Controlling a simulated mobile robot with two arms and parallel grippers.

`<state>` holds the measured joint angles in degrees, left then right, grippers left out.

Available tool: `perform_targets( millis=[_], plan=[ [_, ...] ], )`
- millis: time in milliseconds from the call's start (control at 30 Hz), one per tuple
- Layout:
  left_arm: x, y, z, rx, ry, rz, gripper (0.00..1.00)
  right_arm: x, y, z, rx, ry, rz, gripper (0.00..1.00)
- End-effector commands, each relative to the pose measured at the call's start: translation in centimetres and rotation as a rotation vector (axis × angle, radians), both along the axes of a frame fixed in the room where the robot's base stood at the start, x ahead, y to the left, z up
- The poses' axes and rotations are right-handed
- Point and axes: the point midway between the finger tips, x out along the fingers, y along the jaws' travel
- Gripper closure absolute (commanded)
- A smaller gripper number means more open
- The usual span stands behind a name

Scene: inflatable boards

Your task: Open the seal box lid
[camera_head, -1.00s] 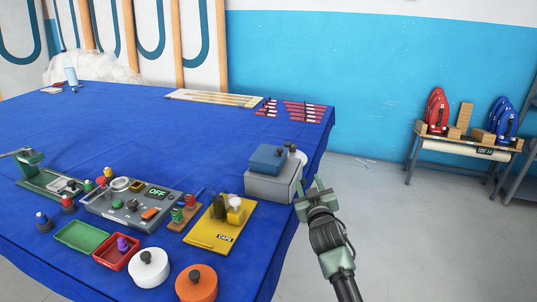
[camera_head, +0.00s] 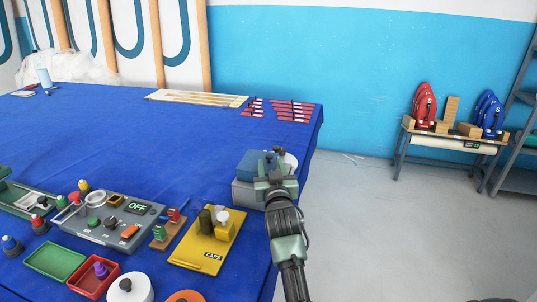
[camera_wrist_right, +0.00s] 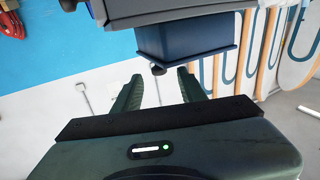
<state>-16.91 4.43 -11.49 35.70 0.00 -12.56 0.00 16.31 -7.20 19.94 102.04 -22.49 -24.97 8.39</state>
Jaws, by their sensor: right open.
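The seal box is a grey box (camera_head: 243,193) with a blue lid (camera_head: 250,163) at the right edge of the blue table. The lid sits closed on it. My right gripper (camera_head: 273,176) overlaps the box in the head view and hides part of it. In the right wrist view, its two fingers (camera_wrist_right: 158,84) are spread apart and empty. The blue lid (camera_wrist_right: 185,43) lies just beyond them, with a small dark knob (camera_wrist_right: 158,69) roughly in line with the gap. The grey box (camera_wrist_right: 200,13) shows at the top of that view. My left gripper is not in view.
A yellow board (camera_head: 190,253) marked CAPS lies left of the box. A grey panel reading OFF (camera_head: 112,223), a green tray (camera_head: 54,259) and a red tray (camera_head: 93,282) are further left. Open floor lies right of the table.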

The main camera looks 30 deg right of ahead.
Motion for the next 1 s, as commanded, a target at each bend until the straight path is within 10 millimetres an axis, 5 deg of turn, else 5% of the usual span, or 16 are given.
perform_targets(
  millis=[300,667,833,1000],
  plan=[
    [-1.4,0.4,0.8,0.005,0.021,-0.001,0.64,4.1,-2.1,0.2,-0.002,0.0,0.0,0.59],
    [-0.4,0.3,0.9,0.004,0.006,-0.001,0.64,4.8,-2.5,0.1,-0.001,0.0,0.0,0.59],
    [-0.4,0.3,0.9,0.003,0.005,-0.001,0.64,4.8,-2.5,0.0,-0.001,0.0,0.0,1.0],
    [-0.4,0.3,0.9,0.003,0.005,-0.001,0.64,4.8,-2.5,0.0,-0.001,0.0,0.0,1.0]
  ],
)
